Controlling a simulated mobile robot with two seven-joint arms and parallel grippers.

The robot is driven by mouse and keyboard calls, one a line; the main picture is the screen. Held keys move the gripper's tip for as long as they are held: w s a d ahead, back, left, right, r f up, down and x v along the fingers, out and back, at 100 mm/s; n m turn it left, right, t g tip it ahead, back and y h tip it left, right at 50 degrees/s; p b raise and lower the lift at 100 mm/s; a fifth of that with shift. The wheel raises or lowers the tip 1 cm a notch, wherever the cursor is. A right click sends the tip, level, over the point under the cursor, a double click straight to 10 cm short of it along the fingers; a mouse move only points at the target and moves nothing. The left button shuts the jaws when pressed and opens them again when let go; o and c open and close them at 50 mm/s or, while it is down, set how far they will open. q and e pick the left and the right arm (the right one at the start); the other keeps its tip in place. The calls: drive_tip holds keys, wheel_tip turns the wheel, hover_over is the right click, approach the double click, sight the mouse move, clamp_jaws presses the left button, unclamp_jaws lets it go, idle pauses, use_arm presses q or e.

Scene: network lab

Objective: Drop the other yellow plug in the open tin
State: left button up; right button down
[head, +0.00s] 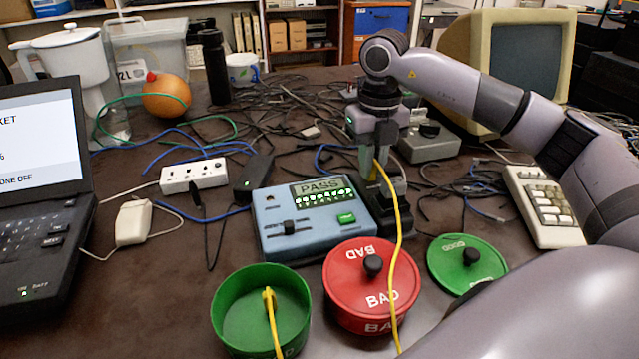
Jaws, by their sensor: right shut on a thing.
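The open green tin (238,328) stands at the front, left of the red tin. One yellow plug (269,298) with its yellow cable is inside it, the cable running over the near side. My right gripper (382,174) points down behind the right end of the blue tester, shut on the other yellow plug. That plug is mostly hidden by the fingers; its yellow cable (397,235) hangs forward across the red tin. The green lid (467,263) marked GOOD lies flat on the table, right of the red tin. My left gripper is not in view.
The red tin (371,285) has its lid on, marked BAD. The blue tester (315,222) shows PASS. A black block (388,215) stands at its right. Loose cables cover the back. A laptop (45,190) is at left, a keypad (548,208) at right.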

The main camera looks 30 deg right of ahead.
drive_tip(key=shift+r, duration=0.5)
drive_tip(key=shift+r+p, duration=0.35)
drive_tip(key=shift+p, duration=0.25)
drive_tip(key=shift+r+p, duration=1.4)
drive_tip(key=shift+r, duration=0.05)
